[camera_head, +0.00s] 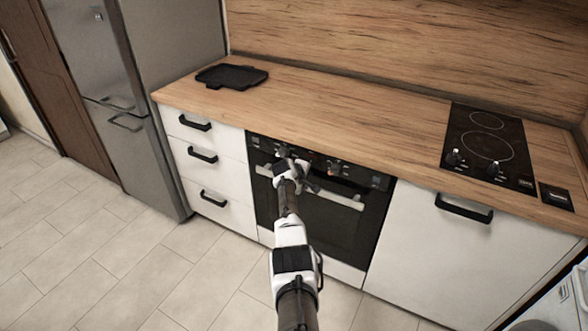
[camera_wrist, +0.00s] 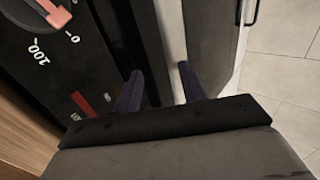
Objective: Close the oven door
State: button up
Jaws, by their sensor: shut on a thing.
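The oven (camera_head: 335,215) is black, built in under the wooden counter, with a control panel along its top. Its door looks flush or nearly flush with the front; a small gap cannot be judged. The door's pale metal handle (camera_head: 345,201) runs across below the knobs. My gripper (camera_head: 303,180) is at the left part of this handle, and my arm hides some of the door. In the wrist view my gripper's two dark fingers (camera_wrist: 160,88) are shut on the pale handle bar (camera_wrist: 171,40), beside the control panel (camera_wrist: 75,65) with its orange-marked knob.
White drawers (camera_head: 205,157) with black handles stand left of the oven, a white cabinet (camera_head: 425,250) right. A black tray (camera_head: 232,76) and a hob (camera_head: 487,145) are on the counter. A steel fridge (camera_head: 150,120) stands left. The tiled floor (camera_head: 110,250) in front is clear.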

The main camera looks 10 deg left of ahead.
jog(key=v, duration=1.2)
jog(key=shift+s+a+r, duration=0.25)
jog(key=shift+a, duration=0.05)
